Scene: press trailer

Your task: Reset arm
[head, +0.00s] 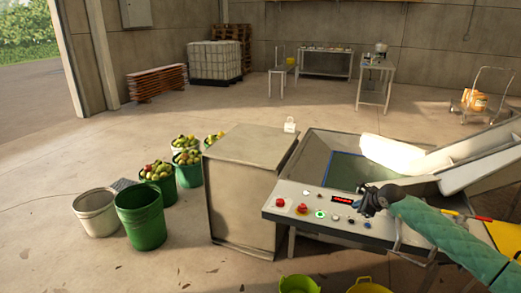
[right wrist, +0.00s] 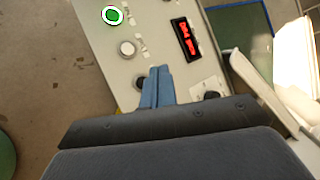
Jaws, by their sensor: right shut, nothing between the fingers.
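My right gripper (head: 362,203) is over the control panel (head: 283,205) of the press machine, at the right of the head view. Its arm, in a green sleeve, comes in from the right. In the right wrist view the two blue fingers (right wrist: 157,84) are together and empty, over the panel's surface near a white button (right wrist: 127,48) and the red-lit display (right wrist: 186,38). I cannot tell whether the fingertips touch the panel. My left gripper is out of view.
A large box-shaped cabinet (head: 240,190) stands left of the panel. Green buckets of fruit (head: 187,168), an empty green bucket (head: 141,216) and a white bucket (head: 97,212) are on the floor at left. A metal chute (head: 465,160) rises at right. The middle floor behind is open.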

